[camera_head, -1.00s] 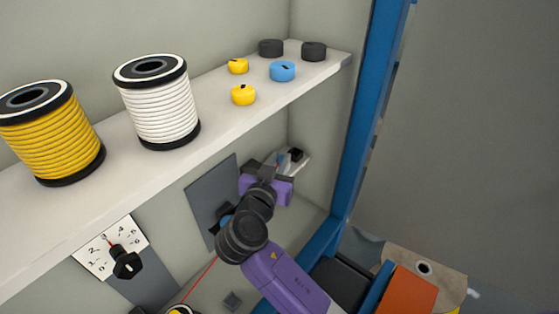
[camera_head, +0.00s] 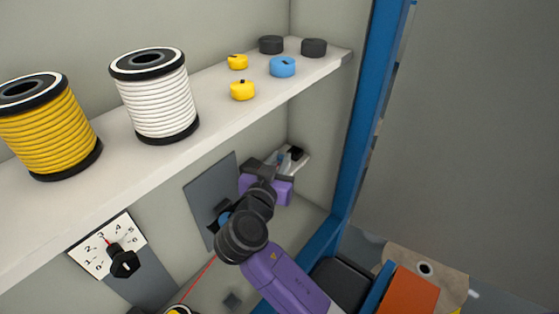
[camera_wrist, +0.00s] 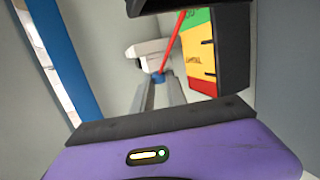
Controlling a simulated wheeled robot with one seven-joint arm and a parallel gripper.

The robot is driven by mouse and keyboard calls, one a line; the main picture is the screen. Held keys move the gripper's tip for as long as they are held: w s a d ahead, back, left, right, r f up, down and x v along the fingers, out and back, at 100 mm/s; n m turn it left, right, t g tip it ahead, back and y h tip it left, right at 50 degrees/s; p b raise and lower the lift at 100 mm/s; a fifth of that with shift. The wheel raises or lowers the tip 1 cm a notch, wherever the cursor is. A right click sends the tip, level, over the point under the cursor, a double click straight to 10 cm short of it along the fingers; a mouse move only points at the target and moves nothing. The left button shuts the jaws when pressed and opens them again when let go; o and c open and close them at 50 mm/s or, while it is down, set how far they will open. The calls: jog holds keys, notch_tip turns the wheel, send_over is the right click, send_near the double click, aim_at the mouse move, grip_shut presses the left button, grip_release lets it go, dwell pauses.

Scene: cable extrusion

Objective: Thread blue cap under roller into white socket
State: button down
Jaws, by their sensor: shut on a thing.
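In the wrist view my gripper (camera_wrist: 158,83) is shut on the small blue cap (camera_wrist: 158,76), which sits between its two grey fingertips. A red cable (camera_wrist: 171,42) runs from the cap toward the top of the picture. A white fitting (camera_wrist: 149,51), probably the socket, is just beyond the cap; I cannot tell whether they touch. In the head view the fitting (camera_head: 299,158) is on the wall under the shelf, partly behind my purple wrist. My fingertips and the cap's exact place are unclear there. I cannot make out the roller for certain.
A green, yellow and red panel (camera_wrist: 201,50) on a dark box stands close right of the fingers. A grey plate (camera_head: 208,190) is left of my wrist. The shelf (camera_head: 215,112) above carries spools and coloured caps. A blue post (camera_head: 359,130) stands at the right.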

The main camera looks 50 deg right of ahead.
jog(key=c, duration=1.3)
grip_release()
jog(key=shift+o, duration=0.2)
jog(key=shift+a, duration=0.1)
jog(key=shift+a, duration=0.25)
jog(key=b+v, duration=0.2)
jog(key=v, duration=0.5)
jog(key=shift+s, duration=0.25)
jog(key=o, duration=1)
jog(key=shift+r, duration=0.1)
jog(key=shift+c, duration=0.2)
